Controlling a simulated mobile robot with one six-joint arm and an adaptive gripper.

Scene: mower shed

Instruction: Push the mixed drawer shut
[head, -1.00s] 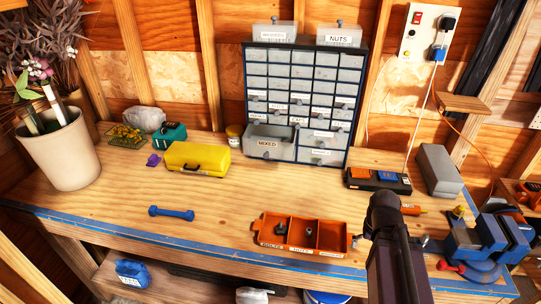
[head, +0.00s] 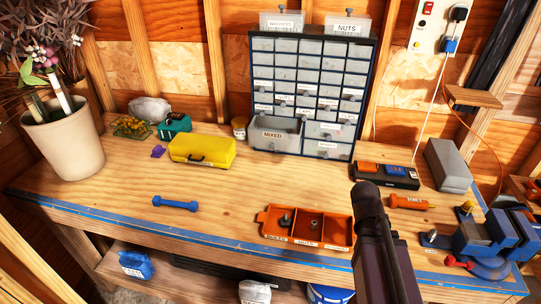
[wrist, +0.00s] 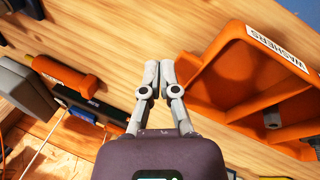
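The mixed drawer (head: 272,134) is a grey drawer with a MIXED label at the lower left of the small-parts cabinet (head: 367,70). It sticks out from the cabinet front, with its open top showing. The other drawers look flush. My gripper (wrist: 160,66) shows in the wrist view with its two fingers together and nothing visible between them. It is over the bench, beside the orange tray (wrist: 225,65). In the head view my arm rises at the lower right, right of the tray and well short of the drawer; the fingers are hidden there.
The orange tray (head: 262,217) lies on the bench in front of the cabinet. A yellow box (head: 202,150) sits left of the drawer, a blue dumbbell (head: 175,203) further forward. A black case (head: 385,176) and a vise (head: 490,235) are at right. Bench directly before the drawer is clear.

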